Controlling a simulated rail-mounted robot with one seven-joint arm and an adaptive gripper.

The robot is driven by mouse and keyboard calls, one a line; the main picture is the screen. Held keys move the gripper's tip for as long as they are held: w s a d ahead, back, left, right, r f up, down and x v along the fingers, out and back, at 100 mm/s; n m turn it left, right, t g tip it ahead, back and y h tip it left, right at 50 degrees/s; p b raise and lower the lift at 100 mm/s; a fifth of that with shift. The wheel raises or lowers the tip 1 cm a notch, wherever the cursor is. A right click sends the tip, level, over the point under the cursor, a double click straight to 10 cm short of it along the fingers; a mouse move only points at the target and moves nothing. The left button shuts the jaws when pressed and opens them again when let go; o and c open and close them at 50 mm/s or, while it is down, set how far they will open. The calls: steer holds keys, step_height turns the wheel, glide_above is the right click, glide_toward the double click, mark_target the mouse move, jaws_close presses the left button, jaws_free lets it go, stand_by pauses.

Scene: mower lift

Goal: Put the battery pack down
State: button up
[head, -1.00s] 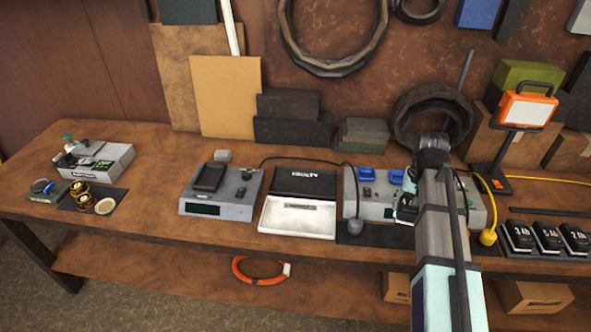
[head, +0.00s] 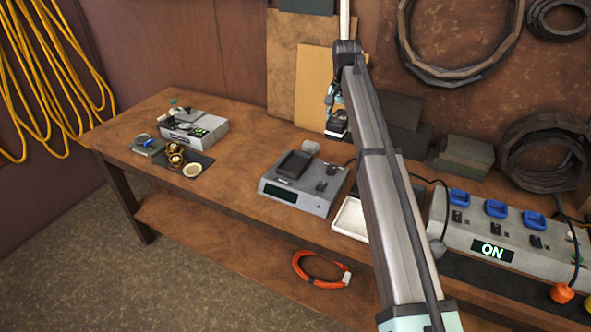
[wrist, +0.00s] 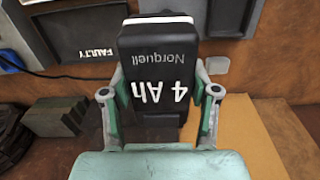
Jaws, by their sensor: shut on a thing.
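The battery pack (wrist: 158,70) is black, marked "4 Ah Norquell", and sits between the two fingers of my gripper (wrist: 160,92) in the wrist view. My gripper is shut on it. In the head view my gripper (head: 333,98) holds the battery pack (head: 337,125) up in the air, in front of the leaning boards and above the back of the bench. The arm crosses the middle of that view and covers part of the white-and-black tray (head: 352,218). The tray's black part reads "FAULTY" in the wrist view (wrist: 90,40).
A grey device (head: 312,200) with a dark cradle and small display stands left of the tray. A grey charging unit (head: 505,240) showing "ON" is at the right. A grey box (head: 195,130) and small parts lie at the bench's left. Bare bench (head: 235,165) lies between.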

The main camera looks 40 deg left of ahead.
steer(key=s+a+r, duration=0.1)
steer(key=s+a, duration=0.2)
steer(key=a, duration=0.4)
steer(key=s+a+r, duration=0.2)
steer(key=s+a, duration=0.1)
steer(key=a, duration=0.4)
steer(key=f+p, duration=0.1)
steer(key=f, duration=0.5)
steer(key=f+p, duration=0.2)
steer(key=f, duration=0.5)
steer(key=f+p, duration=0.1)
steer(key=f, duration=0.5)
steer(key=shift+w+d+f+p, duration=0.1)
steer(key=shift+w+f+p, duration=0.15)
steer(key=shift+p, duration=0.15)
steer(key=shift+f, duration=0.25)
steer(key=o, duration=1.6)
step_height(320, 180, up, 13)
steer(key=b, duration=0.3)
steer(key=shift+f, duration=0.2)
